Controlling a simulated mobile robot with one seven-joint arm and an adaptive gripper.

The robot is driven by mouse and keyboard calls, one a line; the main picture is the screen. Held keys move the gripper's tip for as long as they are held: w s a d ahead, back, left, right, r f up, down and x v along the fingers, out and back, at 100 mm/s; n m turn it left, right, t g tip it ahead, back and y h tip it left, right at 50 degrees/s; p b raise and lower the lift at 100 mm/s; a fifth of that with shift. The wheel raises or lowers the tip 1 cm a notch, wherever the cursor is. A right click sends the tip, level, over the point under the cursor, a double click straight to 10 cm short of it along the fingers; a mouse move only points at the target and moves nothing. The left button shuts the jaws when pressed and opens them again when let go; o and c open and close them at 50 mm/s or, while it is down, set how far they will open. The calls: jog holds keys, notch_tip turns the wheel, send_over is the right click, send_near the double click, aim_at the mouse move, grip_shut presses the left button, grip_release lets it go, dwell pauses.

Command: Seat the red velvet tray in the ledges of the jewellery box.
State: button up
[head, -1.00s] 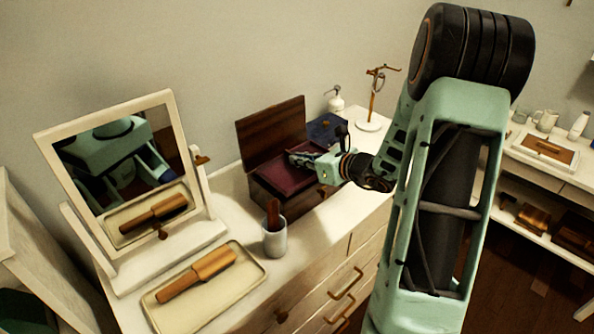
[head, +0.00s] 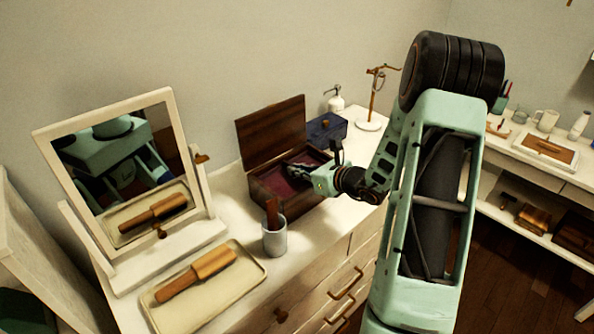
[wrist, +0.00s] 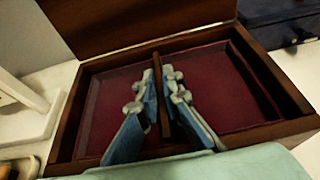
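The jewellery box (head: 283,204) is dark wood and stands on the dresser with its lid open at the back. The red velvet tray (wrist: 215,92) lies inside the box walls, below the rim, with a thin wooden divider across its middle. It also shows in the head view (head: 282,187), partly behind my gripper. My gripper (wrist: 161,82) reaches down into the box, its two fingers close on either side of the divider, seemingly gripping it. The ledges are hidden under the tray, so I cannot tell whether it rests on them all round.
A cup (head: 274,238) holding a brush stands just in front of the box. A mirror (head: 125,180) and a cream tray (head: 235,285) with a hairbrush are to the left. A blue box (head: 327,130), a pump bottle (head: 336,100) and a jewellery stand (head: 370,124) are behind right.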

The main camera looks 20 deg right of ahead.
jog(key=o, duration=0.4)
jog(key=shift+c, duration=0.2)
jog(key=shift+r, duration=0.1)
jog(key=shift+r, duration=0.15)
jog(key=v, duration=1.2)
jog(key=shift+d, duration=0.1)
